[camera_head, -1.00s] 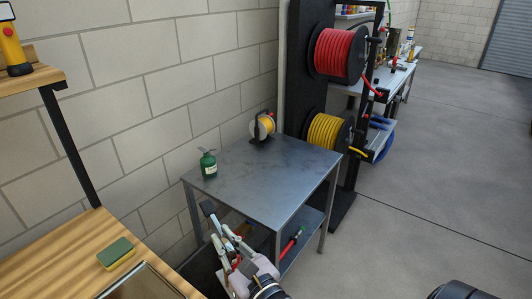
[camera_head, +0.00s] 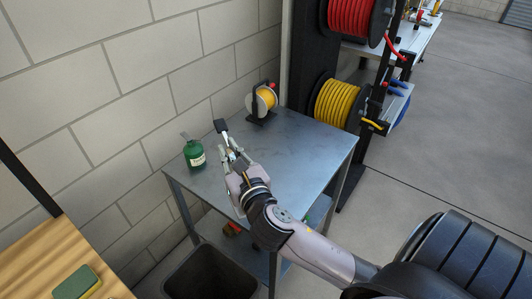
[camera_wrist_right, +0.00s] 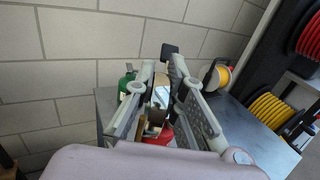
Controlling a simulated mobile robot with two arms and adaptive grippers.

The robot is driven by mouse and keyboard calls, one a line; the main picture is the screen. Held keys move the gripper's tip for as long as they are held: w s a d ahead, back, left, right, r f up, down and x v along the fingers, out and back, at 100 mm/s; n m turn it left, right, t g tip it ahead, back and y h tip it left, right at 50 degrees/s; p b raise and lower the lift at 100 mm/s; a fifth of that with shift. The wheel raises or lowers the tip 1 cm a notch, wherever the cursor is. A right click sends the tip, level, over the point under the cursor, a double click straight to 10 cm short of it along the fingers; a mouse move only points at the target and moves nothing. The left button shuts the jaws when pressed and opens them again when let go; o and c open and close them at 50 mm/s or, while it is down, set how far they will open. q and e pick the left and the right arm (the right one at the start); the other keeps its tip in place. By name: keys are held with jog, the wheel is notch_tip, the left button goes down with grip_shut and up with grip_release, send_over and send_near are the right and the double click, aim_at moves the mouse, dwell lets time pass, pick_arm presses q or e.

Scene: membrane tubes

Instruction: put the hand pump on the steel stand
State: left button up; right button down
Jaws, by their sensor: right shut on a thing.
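The steel stand (camera_head: 300,155) is a grey metal table with a lower shelf, against the block wall; its top also shows in the right wrist view (camera_wrist_right: 245,128). My right gripper (camera_head: 233,158) is over the left part of the stand's top in the head view. It is shut on the hand pump, whose black handle (camera_head: 221,126) sticks out beyond the fingertips. The handle also shows past the fingers in the right wrist view (camera_wrist_right: 169,50). The fingers hide much of the pump's body, and I cannot tell whether it touches the top. My left gripper is out of view.
A green bottle (camera_head: 195,157) stands on the top, left of my gripper. A yellow reel (camera_head: 263,102) stands at the back. A dark bin (camera_head: 212,275) is below the stand's front. The top's middle and right are clear. Hose reels (camera_head: 335,103) stand behind right.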

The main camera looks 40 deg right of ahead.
jog(key=w+d+r+m+g+h+b, duration=0.1)
jog(key=w+d+r+m+g+h, duration=0.2)
jog(key=d, duration=0.5)
jog(key=w+d+r+m+g+h+b, duration=0.1)
jog(key=w+d+r+m+h, duration=0.15)
jog(key=d+r+h, duration=0.4)
jog(key=w+d+r+m+g+h+b, duration=0.1)
jog(key=w+d+r+m+g+b, duration=0.2)
jog(key=d, duration=0.7)
notch_tip(320, 180, down, 21)
jog(key=shift+w+r+t, duration=0.2)
jog(key=shift+w+t, duration=0.1)
jog(key=shift+t, duration=0.1)
jog(key=shift+d+n, duration=0.1)
jog(key=shift+n, duration=0.15)
jog(key=c, duration=2.1)
grip_release()
jog(key=shift+f, duration=0.25)
jog(key=o, duration=0.4)
jog(key=shift+r, duration=0.1)
jog(key=shift+o, duration=0.2)
